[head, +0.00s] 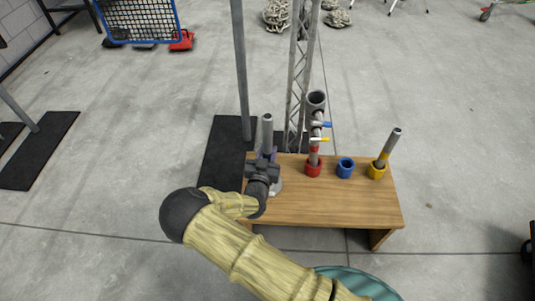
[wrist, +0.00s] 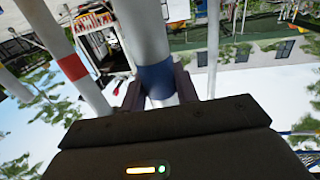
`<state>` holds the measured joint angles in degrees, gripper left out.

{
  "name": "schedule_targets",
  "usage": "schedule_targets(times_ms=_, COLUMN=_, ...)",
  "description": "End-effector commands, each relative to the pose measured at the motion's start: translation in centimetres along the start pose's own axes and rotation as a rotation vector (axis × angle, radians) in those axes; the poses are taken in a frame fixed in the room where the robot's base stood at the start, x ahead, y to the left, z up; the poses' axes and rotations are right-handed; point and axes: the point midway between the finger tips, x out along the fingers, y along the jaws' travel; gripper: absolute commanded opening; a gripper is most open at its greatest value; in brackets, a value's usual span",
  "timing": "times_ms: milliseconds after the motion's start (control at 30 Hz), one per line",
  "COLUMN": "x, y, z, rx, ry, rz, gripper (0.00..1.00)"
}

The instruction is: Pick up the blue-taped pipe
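The blue-taped pipe is a grey tube with a blue band (wrist: 158,80) in the wrist view. It stands between the two fingers of my gripper (wrist: 158,95), and both fingers appear to touch the band's sides. In the head view the pipe's grey upper end (head: 267,130) rises upright above my gripper (head: 264,158) at the left end of the wooden bench (head: 325,205). The blue band is hidden there by my gripper. A pale grey base (head: 276,187) shows partly behind the gripper; whether the pipe sits in it is unclear.
On the bench, a red holder (head: 313,169) carries a red-taped pipe (head: 314,150), a blue holder (head: 345,168) is empty, and a yellow holder (head: 376,170) carries a tilted yellow-taped pipe (head: 384,156). A metal pole (head: 240,70) and truss (head: 299,75) stand behind. The bench front is clear.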

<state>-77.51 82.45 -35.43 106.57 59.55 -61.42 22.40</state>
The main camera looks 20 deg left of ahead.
Motion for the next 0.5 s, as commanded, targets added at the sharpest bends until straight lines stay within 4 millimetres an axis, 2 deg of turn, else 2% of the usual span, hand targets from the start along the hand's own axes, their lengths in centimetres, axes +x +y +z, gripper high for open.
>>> schedule_targets(times_ms=267, x=0.0, y=0.0, z=-0.2, rx=0.001, ry=0.002, rz=0.0, gripper=0.0)
schedule_targets(times_ms=367, x=0.0, y=0.0, z=-1.0, rx=0.002, ry=0.002, rz=0.001, gripper=0.0)
schedule_targets(times_ms=500, x=0.1, y=0.0, z=-3.1, rx=0.005, ry=0.003, rz=0.003, gripper=0.0)
